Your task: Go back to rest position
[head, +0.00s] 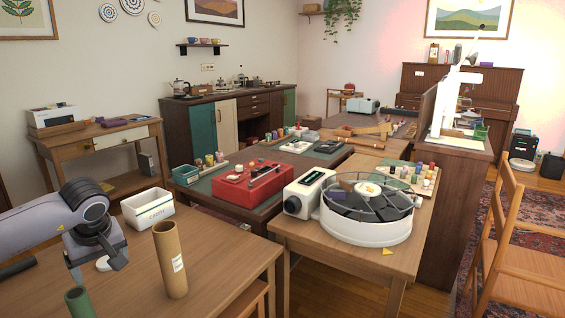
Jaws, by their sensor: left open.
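My left arm comes in from the left edge. My left gripper (99,262) points down over the near left table (215,270), open, with nothing seen held in it. A small white round thing shows between or behind its fingers; I cannot tell whether they touch it. A brown cardboard tube (170,260) stands upright just right of the gripper. A green-topped tube (78,302) stands in front of it, cut off by the bottom edge. A white labelled bin (147,209) is behind the gripper. My right gripper is not in view.
A side table (290,236) at right bears a white round carousel machine (366,228) with a dark segmented top. A red case (250,187) lies on the dark table behind. A wooden chair (508,240) stands at far right. The near table's right part is clear.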

